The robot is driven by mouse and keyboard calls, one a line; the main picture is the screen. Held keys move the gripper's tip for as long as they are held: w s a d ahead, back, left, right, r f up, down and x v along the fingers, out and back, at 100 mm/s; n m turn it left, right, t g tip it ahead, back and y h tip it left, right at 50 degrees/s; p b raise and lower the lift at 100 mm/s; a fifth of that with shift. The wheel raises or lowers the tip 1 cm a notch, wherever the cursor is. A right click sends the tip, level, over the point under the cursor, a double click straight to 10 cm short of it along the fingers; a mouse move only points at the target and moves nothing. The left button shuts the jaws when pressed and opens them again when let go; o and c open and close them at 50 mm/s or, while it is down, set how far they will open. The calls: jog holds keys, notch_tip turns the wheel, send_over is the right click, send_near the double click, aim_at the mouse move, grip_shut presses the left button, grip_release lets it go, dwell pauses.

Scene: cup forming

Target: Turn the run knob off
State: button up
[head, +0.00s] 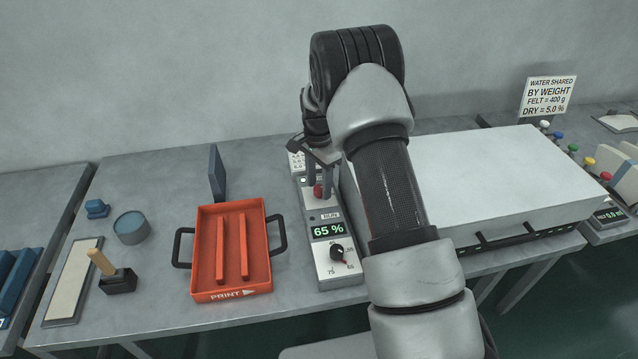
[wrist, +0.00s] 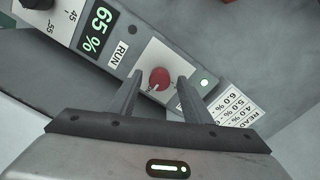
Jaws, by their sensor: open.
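The red run knob (wrist: 160,78) sits on a pale plate of the narrow control panel, beside the word RUN. It has a small pale mark at its lower edge in the wrist view. My gripper (wrist: 158,84) is open, with one finger on each side of the knob. I cannot tell whether the fingers touch it. In the head view the knob (head: 318,191) shows just below my gripper's fingers. The green display (head: 327,230) reads 65 %. A small pale lamp (wrist: 204,82) on the panel looks lit.
A black dial (head: 337,253) is at the panel's near end. A red PRINT tray (head: 204,292) stands left of the panel, with a blue upright plate (head: 217,172) behind it. A large white-topped unit (head: 480,185) stands close on the right.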

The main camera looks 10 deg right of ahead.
jog(key=c, duration=1.1)
jog(key=shift+o, duration=0.2)
jog(key=n+b, duration=0.1)
jog(key=n, duration=0.3)
jog(key=shift+n+b, duration=0.3)
jog(key=shift+n, duration=0.1)
jog(key=n, duration=0.4)
jog(key=shift+n+b, duration=0.3)
jog(key=shift+b, duration=0.1)
jog(key=n, duration=0.4)
jog(key=shift+n, duration=2.3)
jog(key=shift+s, duration=0.1)
